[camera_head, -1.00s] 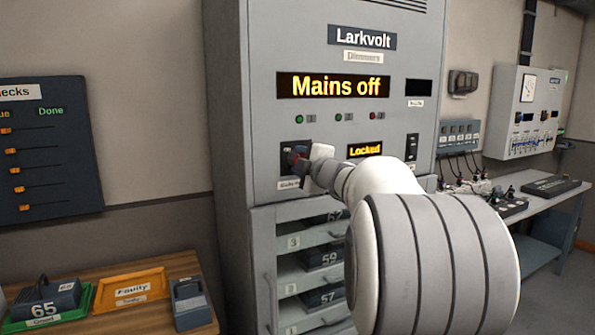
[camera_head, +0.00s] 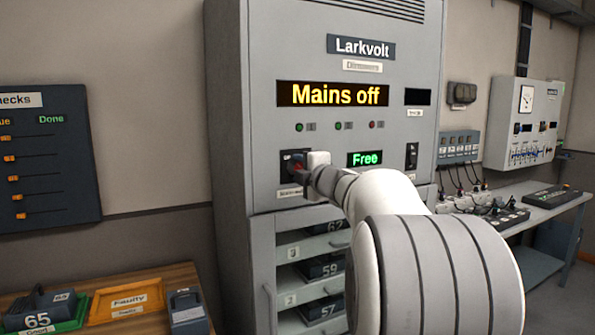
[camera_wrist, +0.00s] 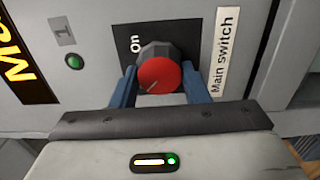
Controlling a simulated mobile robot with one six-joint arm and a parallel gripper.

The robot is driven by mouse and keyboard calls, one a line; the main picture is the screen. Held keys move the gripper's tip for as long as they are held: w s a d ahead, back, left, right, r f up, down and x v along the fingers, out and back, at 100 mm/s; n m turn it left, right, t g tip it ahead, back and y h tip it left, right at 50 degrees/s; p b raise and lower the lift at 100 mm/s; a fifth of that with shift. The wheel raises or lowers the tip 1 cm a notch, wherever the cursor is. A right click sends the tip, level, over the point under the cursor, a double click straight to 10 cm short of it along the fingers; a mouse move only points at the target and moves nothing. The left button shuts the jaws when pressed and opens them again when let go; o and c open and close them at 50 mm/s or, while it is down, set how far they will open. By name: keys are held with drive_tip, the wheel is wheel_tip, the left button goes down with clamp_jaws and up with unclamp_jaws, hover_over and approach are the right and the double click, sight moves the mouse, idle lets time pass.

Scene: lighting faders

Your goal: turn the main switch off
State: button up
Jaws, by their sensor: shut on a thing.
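The main switch is a dark round knob (camera_wrist: 159,72) with a red face, on a black plate with the word "on" showing, beside a "Main switch" label (camera_wrist: 225,52) in the wrist view. My gripper (camera_wrist: 158,85) has a blue finger on each side of the knob and is shut on it. In the head view my gripper (camera_head: 308,172) reaches the switch plate at the left of the grey Larkvolt cabinet (camera_head: 262,130) and hides part of it. The large display (camera_head: 333,94) reads "Mains off". The small display (camera_head: 364,158) reads "Free" in green.
Trays of numbered modules (camera_head: 320,268) sit in the cabinet below. A checks board (camera_head: 45,155) hangs on the left wall. A wooden bench (camera_head: 170,275) at the lower left holds a green tray and an orange tray (camera_head: 125,300). A workbench stands at the right.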

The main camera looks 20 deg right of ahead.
drive_tip(key=o, duration=1)
drive_tip(key=shift+c, duration=0.2)
drive_tip(key=s, duration=0.7)
drive_tip(key=shift+s, duration=0.4)
drive_tip(key=shift+d, duration=0.1)
drive_tip(key=s+a+f+m+g+p, duration=0.2)
drive_tip(key=s+a+f+m+g, duration=0.5)
drive_tip(key=s+f, duration=0.6)
drive_tip(key=s+a+f+m+g+p, duration=0.2)
drive_tip(key=s+a+f+m+g, duration=0.6)
drive_tip(key=s+a+f+m, duration=0.3)
drive_tip(key=s+a+f, duration=0.1)
drive_tip(key=s+f, duration=0.1)
drive_tip(key=s, duration=0.1)
drive_tip(key=shift+s+a+m+h+p, duration=0.3)
drive_tip(key=shift+s+a+p, duration=0.05)
